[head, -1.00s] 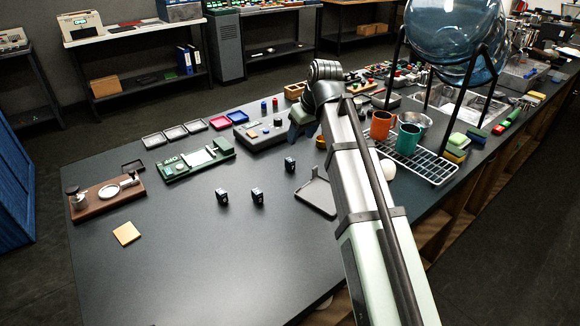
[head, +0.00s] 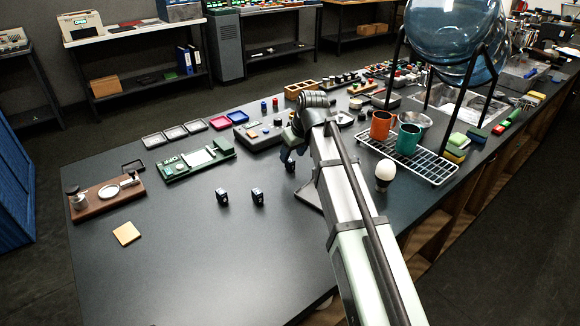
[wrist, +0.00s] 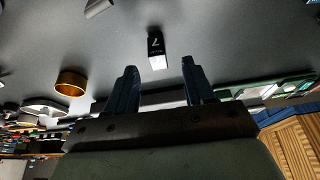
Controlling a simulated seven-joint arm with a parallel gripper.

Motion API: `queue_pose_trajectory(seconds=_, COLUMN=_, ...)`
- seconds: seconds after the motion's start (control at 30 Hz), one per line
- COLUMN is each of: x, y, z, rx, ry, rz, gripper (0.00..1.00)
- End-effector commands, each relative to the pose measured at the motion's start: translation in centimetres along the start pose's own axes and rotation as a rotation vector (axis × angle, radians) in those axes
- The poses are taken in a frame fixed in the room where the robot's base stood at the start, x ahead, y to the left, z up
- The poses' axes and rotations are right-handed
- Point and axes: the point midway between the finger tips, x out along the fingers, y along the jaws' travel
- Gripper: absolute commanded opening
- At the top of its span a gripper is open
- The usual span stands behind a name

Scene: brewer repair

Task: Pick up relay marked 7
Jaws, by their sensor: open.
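The relay marked 7 (wrist: 156,46) is a small block with a black face bearing a white 7 and a pale end. In the wrist view it stands on the bench just beyond the gap between the fingertips, not clasped. My gripper (wrist: 158,68) is open, with its two dark blue fingers on either side of that gap. In the head view my gripper (head: 290,163) is low over the bench and hides this relay. Two other small dark relays stand to the left, one (head: 222,197) and another (head: 257,195); their markings are too small to read.
A green circuit board (head: 190,162) and a grey control box (head: 262,134) lie behind. A white egg-shaped thing (head: 386,170), a wire rack (head: 430,165) and an orange cup (head: 381,125) are at the right.

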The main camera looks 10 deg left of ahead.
Motion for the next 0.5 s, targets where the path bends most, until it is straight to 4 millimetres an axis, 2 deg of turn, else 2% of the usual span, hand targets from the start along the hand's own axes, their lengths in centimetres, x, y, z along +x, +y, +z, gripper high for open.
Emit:
queue_pose_trajectory(seconds=0.3, x=3.6, y=0.2, z=-0.2, rx=0.0, ry=0.0, rz=0.0, gripper=0.53)
queue_pose_trajectory(seconds=0.5, x=4.8, y=0.2, z=-0.2, rx=0.001, ry=0.002, rz=0.0, gripper=0.53)
